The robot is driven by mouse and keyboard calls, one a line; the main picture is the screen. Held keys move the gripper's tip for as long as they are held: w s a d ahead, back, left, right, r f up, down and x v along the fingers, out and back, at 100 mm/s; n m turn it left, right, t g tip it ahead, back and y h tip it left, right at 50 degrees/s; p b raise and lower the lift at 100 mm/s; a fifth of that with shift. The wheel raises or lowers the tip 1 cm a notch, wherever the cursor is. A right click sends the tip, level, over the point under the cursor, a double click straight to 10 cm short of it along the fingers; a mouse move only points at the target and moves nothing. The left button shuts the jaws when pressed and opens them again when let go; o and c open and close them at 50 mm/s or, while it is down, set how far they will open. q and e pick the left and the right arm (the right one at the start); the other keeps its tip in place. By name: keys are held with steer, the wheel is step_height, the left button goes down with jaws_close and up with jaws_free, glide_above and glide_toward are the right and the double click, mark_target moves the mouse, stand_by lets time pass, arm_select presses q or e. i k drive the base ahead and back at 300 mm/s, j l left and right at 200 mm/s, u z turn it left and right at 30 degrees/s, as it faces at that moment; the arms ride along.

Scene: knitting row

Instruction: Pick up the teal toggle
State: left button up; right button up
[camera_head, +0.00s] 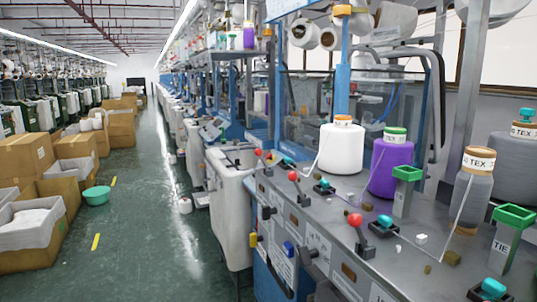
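Several teal toggles sit on the grey machine bed at the right. One teal toggle (385,221) stands on a black base in front of the purple yarn cone. Another teal toggle (493,287) is at the bottom right edge, near a green-rimmed holder. Smaller teal toggles (324,183) and (288,160) lie further back along the bed. I cannot tell which one the task means. A teal piece (527,114) also rests on top of a grey cone at the right edge. Neither of my grippers can be made out in this view.
White (341,150), purple (391,170) and grey (472,195) yarn cones stand on the machine bed (340,205). Red-knobbed levers (354,220) line its front. Green-rimmed holders (514,216) stand among them. The aisle floor (150,220) is mostly clear, with cardboard boxes (25,160) at left.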

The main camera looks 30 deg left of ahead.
mark_target(287, 160)
steer(key=i+j, duration=0.1)
steer(key=j, duration=0.25)
steer(key=i+j, duration=0.15)
steer(key=j, duration=0.2)
steer(key=i+j, duration=0.1)
steer(key=j, duration=0.25)
steer(key=i+j, duration=0.1)
steer(key=j, duration=0.2)
steer(key=i+j, duration=0.15)
steer(key=j, duration=0.2)
